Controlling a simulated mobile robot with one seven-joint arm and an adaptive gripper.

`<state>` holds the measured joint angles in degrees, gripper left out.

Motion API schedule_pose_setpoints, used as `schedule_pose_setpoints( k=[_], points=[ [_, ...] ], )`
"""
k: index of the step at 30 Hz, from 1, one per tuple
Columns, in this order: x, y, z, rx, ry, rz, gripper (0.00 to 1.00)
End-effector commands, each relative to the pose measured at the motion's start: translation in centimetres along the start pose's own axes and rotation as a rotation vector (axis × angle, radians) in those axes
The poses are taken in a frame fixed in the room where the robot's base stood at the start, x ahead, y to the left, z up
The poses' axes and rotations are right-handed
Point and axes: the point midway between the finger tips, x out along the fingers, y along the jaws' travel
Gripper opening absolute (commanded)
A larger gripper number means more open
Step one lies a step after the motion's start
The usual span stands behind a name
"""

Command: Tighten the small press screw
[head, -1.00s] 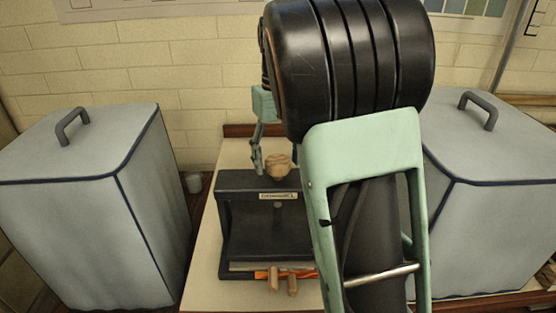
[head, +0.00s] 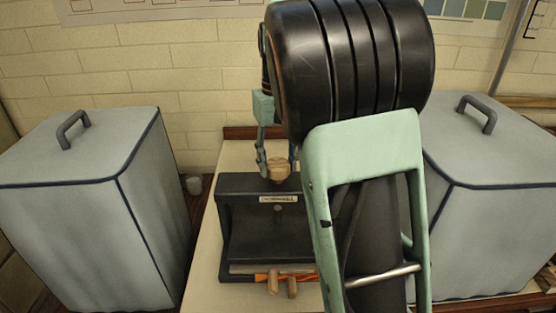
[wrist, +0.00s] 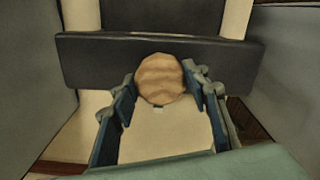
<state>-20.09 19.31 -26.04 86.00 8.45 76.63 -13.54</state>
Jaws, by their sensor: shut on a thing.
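The small press is a dark block-like frame (head: 238,185) with a pale label on its front, standing on a light board. Its screw has a wooden knob (head: 279,167) on top of the crossbar; the round, ridged knob top also shows in the wrist view (wrist: 160,78). My gripper (head: 277,166) points down over the press, one finger on each side of the knob, shut on it. In the wrist view my gripper (wrist: 165,92) has its blue-padded fingers at the knob's left and right sides. My arm hides the right part of the press.
A grey covered box (head: 70,210) with a handle stands on the left, another (head: 490,200) on the right. Wooden pegs (head: 272,283) and an orange strip lie at the press's front. A brick wall is behind.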

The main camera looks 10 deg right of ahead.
Motion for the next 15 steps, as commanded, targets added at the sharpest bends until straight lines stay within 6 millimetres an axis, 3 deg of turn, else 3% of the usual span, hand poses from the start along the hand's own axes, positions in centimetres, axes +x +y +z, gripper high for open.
schedule_pose_setpoints(
  k=[15],
  points=[
    [-0.26, -0.08, 0.0, 0.367, -0.003, -0.001, 0.18]
  ],
)
